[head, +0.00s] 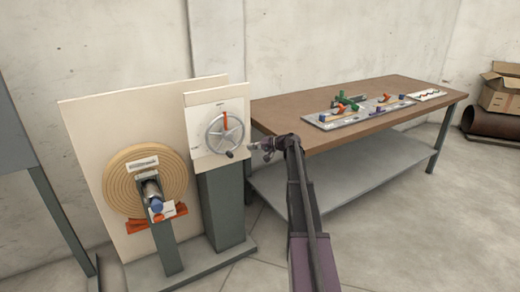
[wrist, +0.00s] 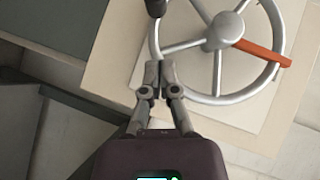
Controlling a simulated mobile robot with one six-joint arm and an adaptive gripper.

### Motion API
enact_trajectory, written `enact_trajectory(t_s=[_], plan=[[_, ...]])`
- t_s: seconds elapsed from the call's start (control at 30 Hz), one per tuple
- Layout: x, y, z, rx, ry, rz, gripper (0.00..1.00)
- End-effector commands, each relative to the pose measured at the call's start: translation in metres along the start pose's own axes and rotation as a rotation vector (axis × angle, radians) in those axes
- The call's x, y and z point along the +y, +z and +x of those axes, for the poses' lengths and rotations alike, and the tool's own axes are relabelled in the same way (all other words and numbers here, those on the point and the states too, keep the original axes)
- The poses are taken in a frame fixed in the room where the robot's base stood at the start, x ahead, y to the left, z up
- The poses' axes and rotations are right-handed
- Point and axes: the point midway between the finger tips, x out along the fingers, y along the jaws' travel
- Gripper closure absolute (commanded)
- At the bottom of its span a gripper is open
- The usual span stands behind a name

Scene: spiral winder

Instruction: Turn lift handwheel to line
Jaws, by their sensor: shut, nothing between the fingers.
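The lift handwheel (head: 225,133) is a grey spoked wheel on a pale upright panel (head: 203,160) in the head view. It also shows at the top of the wrist view (wrist: 222,30). An orange-red bar (wrist: 262,53) runs from its hub to the rim; in the head view it points almost straight up. A dark knob (head: 230,155) sits at the lower rim and shows in the wrist view (wrist: 156,8). My gripper (head: 251,147) is shut and empty, just right of the knob. In the wrist view its tips (wrist: 159,66) lie close to the rim; contact cannot be told. The line is too small to make out.
Left of the handwheel is a tan spiral disc (head: 122,181) with a blue-ended shaft. A brown-topped table (head: 300,100) stands close on the right, with a tray (head: 340,122) of small parts. Cardboard boxes (head: 497,95) are far right. Floor at lower right is clear.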

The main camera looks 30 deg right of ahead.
Motion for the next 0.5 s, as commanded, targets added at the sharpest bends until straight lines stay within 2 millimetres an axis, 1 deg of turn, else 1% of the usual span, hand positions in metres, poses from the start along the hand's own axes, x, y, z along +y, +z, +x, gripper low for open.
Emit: enact_trajectory(t_s=[0.03, 0.17, 0.3, 0.5], plan=[[0.002, 0.000, 0.010, -0.002, 0.000, 0.000, 1.00], [0.002, 0.000, 0.030, -0.002, 0.000, -0.001, 1.00], [0.002, 0.016, 0.041, -0.001, 0.000, -0.001, 1.00], [0.001, 0.026, 0.053, -0.001, 0.000, -0.001, 1.00]])
